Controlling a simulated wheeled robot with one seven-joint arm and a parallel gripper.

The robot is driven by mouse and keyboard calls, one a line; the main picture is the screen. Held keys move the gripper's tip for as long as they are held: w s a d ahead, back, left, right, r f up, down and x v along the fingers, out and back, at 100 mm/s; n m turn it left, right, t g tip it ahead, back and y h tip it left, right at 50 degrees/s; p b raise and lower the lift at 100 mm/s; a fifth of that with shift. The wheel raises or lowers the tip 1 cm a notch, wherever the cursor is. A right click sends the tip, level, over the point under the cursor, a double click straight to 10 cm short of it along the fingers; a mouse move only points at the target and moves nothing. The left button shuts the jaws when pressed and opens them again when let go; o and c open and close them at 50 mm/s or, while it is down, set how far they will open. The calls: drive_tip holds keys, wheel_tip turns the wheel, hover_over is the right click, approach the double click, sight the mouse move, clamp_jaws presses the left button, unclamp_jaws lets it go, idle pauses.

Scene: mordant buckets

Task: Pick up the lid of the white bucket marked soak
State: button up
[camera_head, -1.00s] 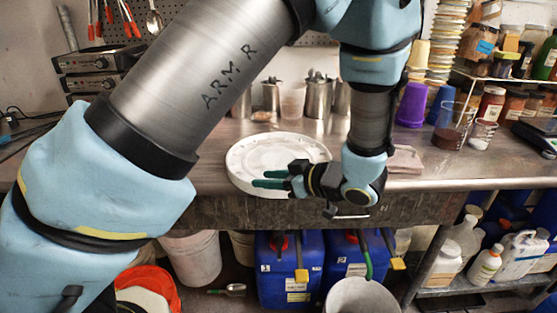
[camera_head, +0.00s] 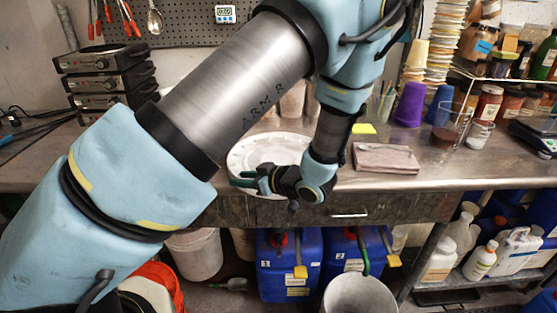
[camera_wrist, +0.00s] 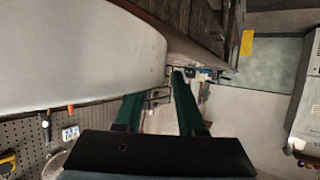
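A large round white lid (camera_head: 262,145) with a raised rim lies on the metal bench near its front edge. No soak mark is readable on it. My gripper (camera_head: 241,178) has dark green fingers and is at the lid's front edge, partly covering it. In the wrist view, a broad pale curved surface, likely the lid (camera_wrist: 70,45), fills the upper left. The two fingers (camera_wrist: 158,85) stand apart there, the left one close to the curved rim. I see nothing clearly held between them; whether the left finger touches the rim cannot be told.
Under the bench are a white bucket (camera_head: 195,254), blue jugs (camera_head: 284,270) and an open pale bucket (camera_head: 358,297). A pinkish slab (camera_head: 386,158) lies right of the lid. Purple cups (camera_head: 410,104) and glass beakers stand farther right. The bench front between them is clear.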

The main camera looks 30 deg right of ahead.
clamp_jaws()
idle(1.3)
